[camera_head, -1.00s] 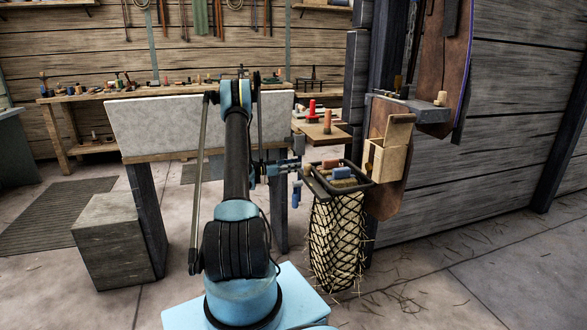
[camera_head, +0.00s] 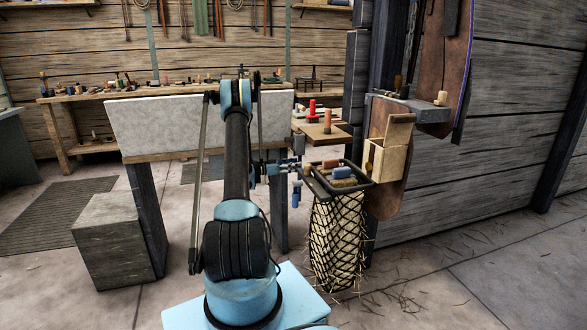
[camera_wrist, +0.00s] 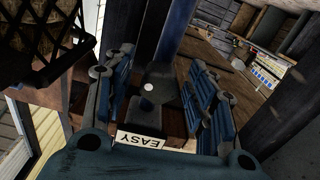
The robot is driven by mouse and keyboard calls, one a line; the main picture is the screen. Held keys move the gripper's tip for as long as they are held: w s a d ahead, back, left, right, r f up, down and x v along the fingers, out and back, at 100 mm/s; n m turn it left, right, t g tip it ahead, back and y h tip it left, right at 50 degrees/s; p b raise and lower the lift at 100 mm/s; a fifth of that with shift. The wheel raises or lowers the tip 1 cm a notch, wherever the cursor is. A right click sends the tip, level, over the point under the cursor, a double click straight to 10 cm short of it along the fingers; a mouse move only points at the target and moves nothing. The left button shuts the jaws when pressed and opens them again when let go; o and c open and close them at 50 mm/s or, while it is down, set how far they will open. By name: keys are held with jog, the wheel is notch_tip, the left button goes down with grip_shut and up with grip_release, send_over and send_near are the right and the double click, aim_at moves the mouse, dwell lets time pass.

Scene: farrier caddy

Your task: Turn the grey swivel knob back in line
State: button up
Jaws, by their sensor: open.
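In the wrist view my gripper (camera_wrist: 155,95) is open, with one blue-padded finger on each side of a dark grey piece (camera_wrist: 160,78). This looks like the swivel knob, with a small pale round spot on it. I cannot tell whether either finger touches it, or how far it is turned. A white label reading EASY (camera_wrist: 140,141) shows close to the gripper's base. In the head view my gripper (camera_head: 284,170) is small and partly hidden behind my arm, just left of the dark caddy tray; the knob cannot be made out clearly there.
The tray (camera_head: 316,187) holds several brushes or blocks, above a hay net (camera_head: 336,243). A wooden box (camera_head: 385,158) is at its right, against the dark post. A small wooden shelf (camera_head: 335,140) with red-handled tools is behind. A pale slab bench (camera_head: 155,125) stands to the left.

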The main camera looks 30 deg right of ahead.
jog(key=shift+a, duration=0.1)
jog(key=v, duration=1.2)
jog(key=shift+f, duration=0.1)
jog(key=v, duration=0.7)
jog(key=x, duration=1.7)
jog(key=shift+d, duration=0.25)
jog(key=shift+c, duration=0.2)
jog(key=c, duration=1)
